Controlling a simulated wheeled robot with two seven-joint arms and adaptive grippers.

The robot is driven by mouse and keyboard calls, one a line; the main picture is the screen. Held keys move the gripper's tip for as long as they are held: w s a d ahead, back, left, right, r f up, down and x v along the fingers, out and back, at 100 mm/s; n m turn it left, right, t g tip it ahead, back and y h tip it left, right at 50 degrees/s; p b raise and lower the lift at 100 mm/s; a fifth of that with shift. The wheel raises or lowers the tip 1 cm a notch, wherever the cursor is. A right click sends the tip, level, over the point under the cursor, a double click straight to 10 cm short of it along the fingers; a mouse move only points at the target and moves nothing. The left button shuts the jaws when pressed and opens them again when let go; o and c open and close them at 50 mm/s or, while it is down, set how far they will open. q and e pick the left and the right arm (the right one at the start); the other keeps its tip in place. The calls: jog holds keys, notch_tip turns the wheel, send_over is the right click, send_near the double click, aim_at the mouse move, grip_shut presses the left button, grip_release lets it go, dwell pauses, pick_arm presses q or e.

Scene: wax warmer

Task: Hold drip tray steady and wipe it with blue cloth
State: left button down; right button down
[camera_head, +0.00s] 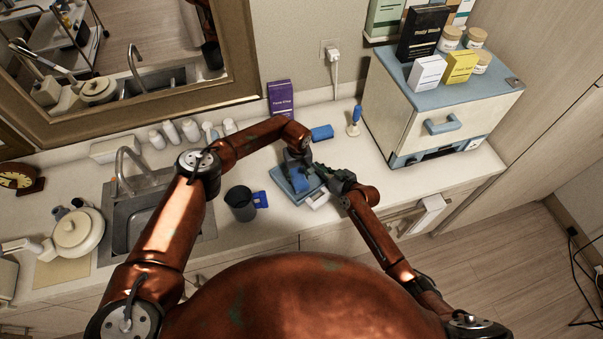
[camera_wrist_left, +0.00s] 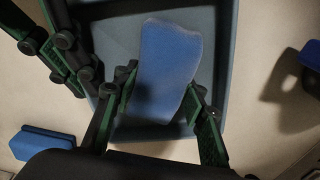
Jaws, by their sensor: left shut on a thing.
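The drip tray (camera_head: 281,178) is a shallow blue-grey square tray on the counter; the left wrist view shows its rim and inside (camera_wrist_left: 222,50). My left gripper (camera_head: 296,160) is above the tray with its fingers closed around the blue cloth (camera_wrist_left: 166,65). The cloth hangs between the fingers over the tray floor; whether it touches the floor is unclear. My right gripper (camera_head: 322,177) is at the tray's right edge, and its linkage crosses that edge in the left wrist view (camera_wrist_left: 72,48). Its fingertips are too hidden to show whether they grip the rim.
A dark cup (camera_head: 240,205) and a small blue item (camera_head: 261,199) stand left of the tray. A blue block (camera_head: 322,132) lies behind it. A blue-handled tool (camera_head: 355,120) stands near the white cabinet (camera_head: 435,105). The sink (camera_head: 130,220) is at left.

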aim_at(296, 175)
pick_arm(q)
jog(key=shift+s+a+f, duration=0.35)
jog(key=shift+s+a, duration=0.1)
jog(key=shift+a, duration=0.05)
jog(key=shift+w+d+r, duration=0.1)
jog(key=shift+r, duration=1.5)
jog(key=shift+w+d+r, duration=0.1)
jog(key=shift+r, duration=1.5)
jog(key=shift+r, duration=1.5)
